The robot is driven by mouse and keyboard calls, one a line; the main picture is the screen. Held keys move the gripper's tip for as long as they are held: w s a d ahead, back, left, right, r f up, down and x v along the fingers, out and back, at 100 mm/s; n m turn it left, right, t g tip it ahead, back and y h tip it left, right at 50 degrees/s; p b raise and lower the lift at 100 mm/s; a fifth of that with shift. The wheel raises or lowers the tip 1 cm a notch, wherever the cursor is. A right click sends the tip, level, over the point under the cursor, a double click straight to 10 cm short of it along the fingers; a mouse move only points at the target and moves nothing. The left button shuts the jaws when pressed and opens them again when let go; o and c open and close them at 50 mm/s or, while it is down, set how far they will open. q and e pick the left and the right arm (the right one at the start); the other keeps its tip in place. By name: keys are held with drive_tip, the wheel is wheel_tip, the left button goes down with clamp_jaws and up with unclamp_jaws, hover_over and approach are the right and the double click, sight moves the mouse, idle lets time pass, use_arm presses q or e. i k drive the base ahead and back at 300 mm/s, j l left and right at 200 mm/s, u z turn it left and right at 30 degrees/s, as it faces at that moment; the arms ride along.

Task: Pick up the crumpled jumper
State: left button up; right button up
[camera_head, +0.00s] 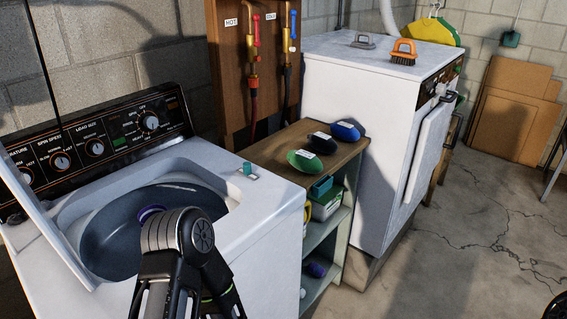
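No crumpled jumper can be made out for certain. A small purple shape (150,213) shows inside the open washer tub (112,240), partly hidden behind a dark arm joint of mine; I cannot tell what it is. The washing machine (262,222) stands at the left with its lid raised. My arm rises from the bottom edge in front of the tub, bent at its joint. No fingertips of either gripper show in the view.
A shelf unit (345,150) beside the washer holds green (304,160), black (321,142) and blue (345,131) labelled bundles on top. A white appliance (345,150) stands behind it, with an orange brush (403,51) on top. Cracked concrete floor (470,240) is open at the right.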

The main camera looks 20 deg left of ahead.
sight(305, 161)
drive_tip(key=i+l+u, duration=0.15)
drive_tip(key=u, duration=0.2)
drive_tip(key=i+l+u, duration=0.1)
drive_tip(key=u, duration=0.25)
drive_tip(key=i+l+u, duration=0.1)
drive_tip(key=l+u, duration=0.3)
drive_tip(key=i+l+u, duration=0.15)
drive_tip(key=l, duration=0.7)
drive_tip(key=i+l+u, duration=0.1)
drive_tip(key=l, duration=0.75)
drive_tip(key=i+l+u, duration=0.15)
drive_tip(key=l, duration=0.75)
drive_tip(key=i+l+u, duration=0.1)
drive_tip(key=l, duration=0.75)
drive_tip(key=i, duration=0.05)
